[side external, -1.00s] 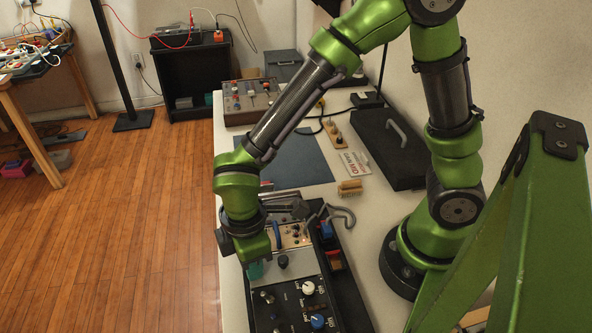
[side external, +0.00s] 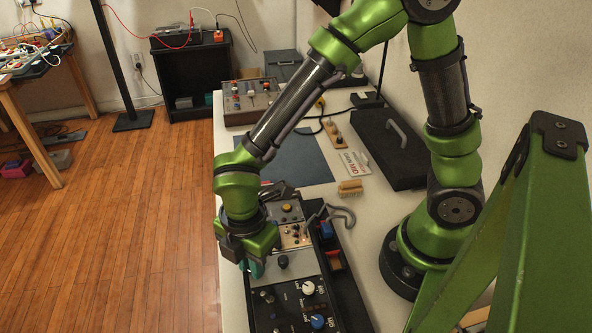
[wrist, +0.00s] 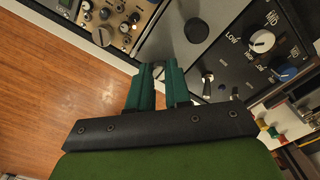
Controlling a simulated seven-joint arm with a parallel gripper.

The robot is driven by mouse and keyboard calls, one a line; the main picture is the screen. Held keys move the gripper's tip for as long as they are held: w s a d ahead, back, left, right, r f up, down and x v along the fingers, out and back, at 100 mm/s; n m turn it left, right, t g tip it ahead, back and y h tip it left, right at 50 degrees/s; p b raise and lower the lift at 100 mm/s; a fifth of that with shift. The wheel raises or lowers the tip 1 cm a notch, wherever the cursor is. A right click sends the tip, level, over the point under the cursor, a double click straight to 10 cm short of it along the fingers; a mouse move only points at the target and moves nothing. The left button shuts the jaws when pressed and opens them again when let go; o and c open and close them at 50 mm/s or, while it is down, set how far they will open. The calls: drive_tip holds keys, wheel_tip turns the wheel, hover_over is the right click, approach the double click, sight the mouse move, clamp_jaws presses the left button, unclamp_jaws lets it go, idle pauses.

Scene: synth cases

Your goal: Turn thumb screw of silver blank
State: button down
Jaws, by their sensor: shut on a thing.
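The silver blank (wrist: 168,40) is a plain pale panel between a cream module and a black module in the rack. It carries one black knob (wrist: 196,31) and also shows in the side external view (side external: 299,264). My gripper (wrist: 160,74) has teal fingers closed at the blank's edge nearest the floor side. A small bright bit of the thumb screw (wrist: 158,71) shows between the fingertips; the rest is hidden by them. In the side external view my gripper (side external: 257,268) points down at the left end of the blank.
The black module (side external: 290,302) has a white knob and a blue knob. The cream module (side external: 294,236) lies behind the blank. A bent grey hook (side external: 338,216) stands beside the rack. A brush (side external: 350,187) and a black case (side external: 393,148) lie on the bench.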

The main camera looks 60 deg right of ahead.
idle(0.3)
drive_tip(key=c, duration=1)
unclamp_jaws()
drive_tip(key=shift+c, duration=0.2)
wheel_tip(320, 180, up, 17)
drive_tip(key=s+d+r+m+t+y, duration=0.2)
drive_tip(key=d+m+t, duration=0.5)
drive_tip(key=d+m, duration=1)
drive_tip(key=m, duration=0.5)
drive_tip(key=shift+d, duration=0.4)
